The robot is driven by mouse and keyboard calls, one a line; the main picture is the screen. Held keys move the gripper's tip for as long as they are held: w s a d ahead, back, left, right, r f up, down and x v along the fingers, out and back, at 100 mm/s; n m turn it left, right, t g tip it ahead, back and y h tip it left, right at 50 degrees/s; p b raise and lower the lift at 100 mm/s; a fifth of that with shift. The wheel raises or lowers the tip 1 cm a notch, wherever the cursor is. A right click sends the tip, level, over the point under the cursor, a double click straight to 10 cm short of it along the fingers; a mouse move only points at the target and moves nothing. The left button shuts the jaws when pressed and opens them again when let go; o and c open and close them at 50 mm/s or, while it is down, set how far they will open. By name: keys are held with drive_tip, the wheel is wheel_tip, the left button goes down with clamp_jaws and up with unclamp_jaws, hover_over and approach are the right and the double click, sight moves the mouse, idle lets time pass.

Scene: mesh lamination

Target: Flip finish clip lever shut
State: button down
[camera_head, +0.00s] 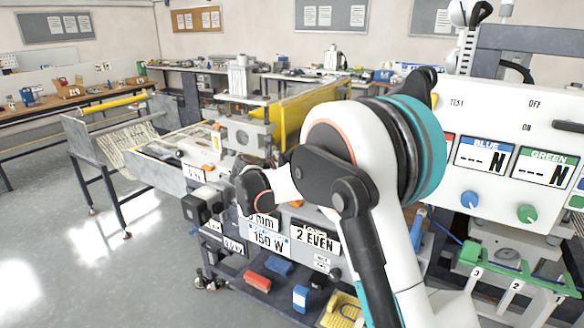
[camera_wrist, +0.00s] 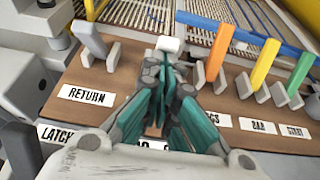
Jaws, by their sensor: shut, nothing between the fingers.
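In the wrist view my gripper (camera_wrist: 171,72) is shut and empty, its teal fingers pressed together over a brown lever panel (camera_wrist: 130,72). A white-topped lever (camera_wrist: 168,44) stands just beyond the fingertips; the fingers hide its lower part, and I cannot tell whether they touch it. Its label is mostly covered by my gripper, so I cannot tell if it is the finish clip lever. A grey lever (camera_wrist: 90,38) stands tilted at left behind the RETURN label (camera_wrist: 86,96). In the head view my arm hides the fingertips.
In the head view a white panel (camera_head: 490,110) with BLUE and GREEN displays stands right. Open floor (camera_head: 110,265) lies left.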

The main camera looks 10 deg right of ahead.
drive_tip(key=shift+w+d+r+g+y+p, duration=0.3)
drive_tip(key=shift+r+g+y+p, duration=0.25)
drive_tip(key=shift+p, duration=0.6)
drive_tip(key=shift+w+d+r+g+y+p, duration=0.3)
drive_tip(key=shift+r+p, duration=0.35)
drive_tip(key=shift+p, duration=0.45)
drive_tip(key=w+d+r+g+y+p, duration=0.1)
drive_tip(key=g+y+p, duration=0.1)
drive_tip(key=p, duration=0.1)
drive_tip(key=shift+w+d+r, duration=0.1)
drive_tip(key=g+y+p, duration=0.1)
drive_tip(key=w+d+g+p, duration=0.1)
drive_tip(key=p, duration=0.1)
drive_tip(key=shift+w+d+r+y, duration=0.15)
drive_tip(key=shift+w+r+y, duration=0.1)
drive_tip(key=shift+y, duration=0.1)
drive_tip(key=shift+w+d+g+y+p, duration=0.4)
drive_tip(key=shift+w+g+y+p, duration=0.15)
drive_tip(key=shift+g+p, duration=0.35)
drive_tip(key=shift+w+d+f+p, duration=0.1)
drive_tip(key=shift+w+d+p, duration=0.25)
drive_tip(key=shift+p, duration=0.05)
